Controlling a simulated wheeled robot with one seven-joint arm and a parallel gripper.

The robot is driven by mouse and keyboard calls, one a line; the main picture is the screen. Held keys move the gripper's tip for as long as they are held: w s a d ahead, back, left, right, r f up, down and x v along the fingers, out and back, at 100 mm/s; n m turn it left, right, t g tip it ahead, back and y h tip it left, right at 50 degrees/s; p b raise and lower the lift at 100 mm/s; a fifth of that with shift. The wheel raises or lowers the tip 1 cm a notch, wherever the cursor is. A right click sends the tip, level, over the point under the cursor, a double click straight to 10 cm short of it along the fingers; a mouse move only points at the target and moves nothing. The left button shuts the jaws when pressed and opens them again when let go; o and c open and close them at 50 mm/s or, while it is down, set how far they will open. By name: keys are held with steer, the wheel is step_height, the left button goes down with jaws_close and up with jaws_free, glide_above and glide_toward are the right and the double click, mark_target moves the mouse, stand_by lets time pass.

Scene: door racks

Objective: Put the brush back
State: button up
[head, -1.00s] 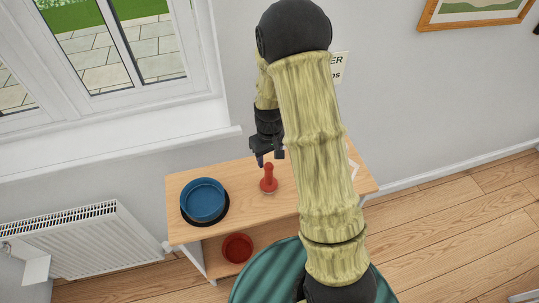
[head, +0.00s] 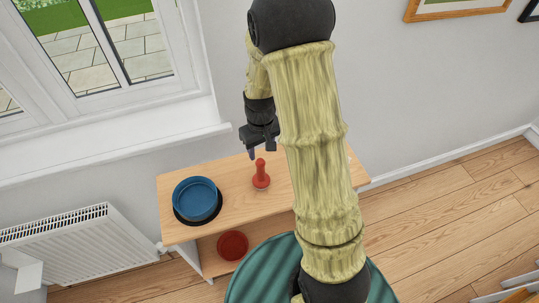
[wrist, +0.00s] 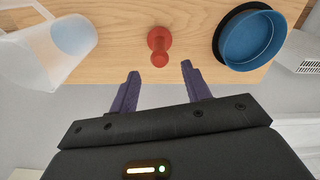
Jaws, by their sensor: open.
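A red brush (head: 261,174) stands upright on the wooden shelf top, handle up. It also shows in the wrist view (wrist: 159,44), just beyond my fingertips and between their lines. My gripper (head: 262,150) is above and behind the brush in the head view, and in the wrist view (wrist: 160,72) its two dark fingers are spread apart with nothing between them. The brush and the fingers look apart. The brush's lower end is partly hidden by its handle in the wrist view.
A blue bowl (head: 196,197) on a black base stands left of the brush on the shelf unit (head: 228,207). A red bowl (head: 233,245) is on the lower shelf. A clear jug (wrist: 52,45) is at the left in the wrist view. A window, radiator and wall lie behind.

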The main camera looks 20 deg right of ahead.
steer(key=s+r+m+t, duration=0.2)
steer(key=s+r, duration=0.8)
steer(key=s, duration=0.2)
steer(key=shift+s+m, duration=0.3)
